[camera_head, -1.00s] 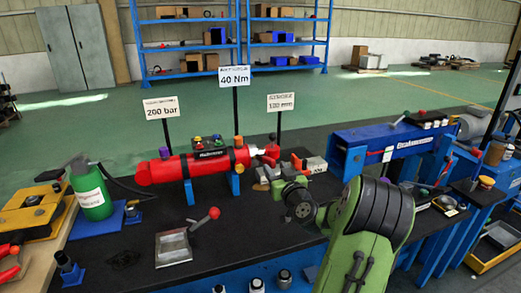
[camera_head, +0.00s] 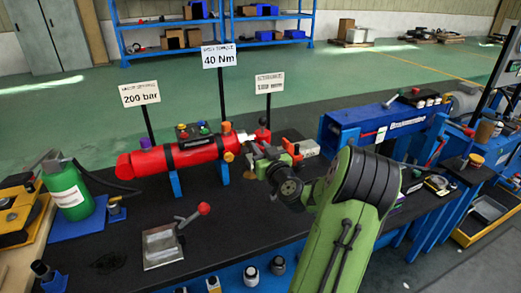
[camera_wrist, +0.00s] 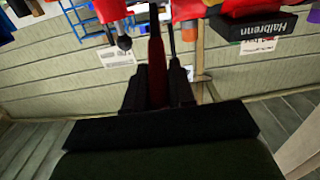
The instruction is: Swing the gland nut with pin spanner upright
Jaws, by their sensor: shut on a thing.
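The red cylinder (camera_head: 160,161) lies on blue supports on the black bench, its label also showing in the wrist view (camera_wrist: 262,30). The gland nut is at its right end, largely hidden and not clear in either view. My gripper (camera_wrist: 157,70) is shut on a dark red handle, the pin spanner's (camera_wrist: 156,48), which stands upright between the fingers in the wrist picture. In the head view my gripper (camera_head: 260,158) is beside the cylinder's right end, partly hidden by my wrist. Whether the spanner's pins are in the nut is hidden.
Signs stand behind the cylinder, including a 40 Nm sign (camera_head: 220,56). A grey tray (camera_head: 162,247) and a red-knobbed lever (camera_head: 203,209) are in front. A green bottle (camera_head: 66,194) stands left and a blue beam (camera_head: 385,119) right.

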